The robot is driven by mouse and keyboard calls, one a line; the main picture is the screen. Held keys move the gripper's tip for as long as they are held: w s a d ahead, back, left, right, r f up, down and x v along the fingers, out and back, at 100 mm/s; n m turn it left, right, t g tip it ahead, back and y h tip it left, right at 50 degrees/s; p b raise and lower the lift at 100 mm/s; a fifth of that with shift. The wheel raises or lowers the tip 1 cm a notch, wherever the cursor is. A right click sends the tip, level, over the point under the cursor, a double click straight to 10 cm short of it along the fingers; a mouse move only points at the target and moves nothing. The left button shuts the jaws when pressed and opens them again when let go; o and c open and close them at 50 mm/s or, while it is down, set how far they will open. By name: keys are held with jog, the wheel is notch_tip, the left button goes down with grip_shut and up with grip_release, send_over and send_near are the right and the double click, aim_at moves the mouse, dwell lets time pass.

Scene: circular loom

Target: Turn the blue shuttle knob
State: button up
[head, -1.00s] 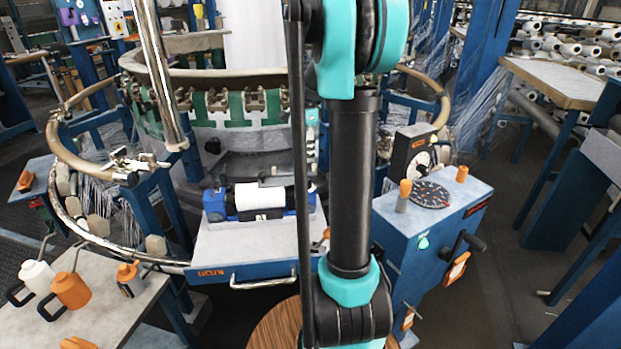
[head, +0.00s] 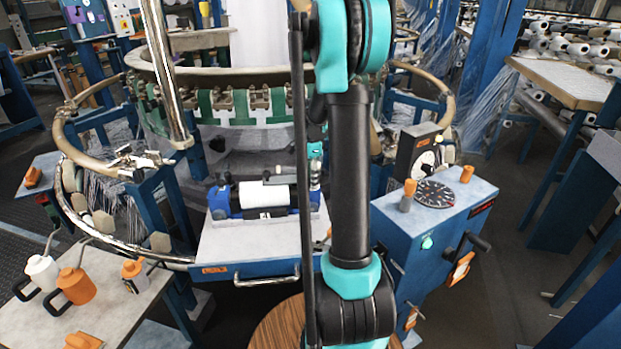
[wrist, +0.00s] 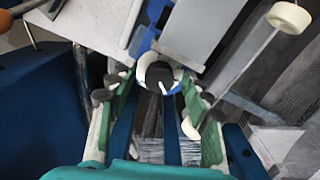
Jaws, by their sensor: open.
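In the wrist view a round knob with a dark face, a white pointer line and a blue and white surround (wrist: 159,77) sits between the fingers. I take it as the blue shuttle knob. My gripper (wrist: 157,100) is open, with one green finger on each side of the knob. I cannot tell whether either finger touches it. In the head view the blue shuttle unit (head: 236,200) with its white roll (head: 263,195) rests on the pale tray. The gripper there is mostly hidden behind my arm, beside the unit's right end. The knob cannot be made out there.
The ring-shaped loom frame (head: 62,140) curves around the tray (head: 235,243). A blue control box (head: 400,228) with a dial (head: 434,192) and orange knobs stands at the right.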

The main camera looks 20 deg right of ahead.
grip_shut()
dwell(0.4)
jog(key=n, duration=0.5)
jog(key=shift+s, duration=0.1)
jog(key=n, duration=0.4)
jog(key=shift+n, duration=0.3)
jog(key=n, duration=0.7)
jog(key=shift+d, duration=0.15)
jog(key=n, duration=0.7)
jog(key=shift+d, duration=0.1)
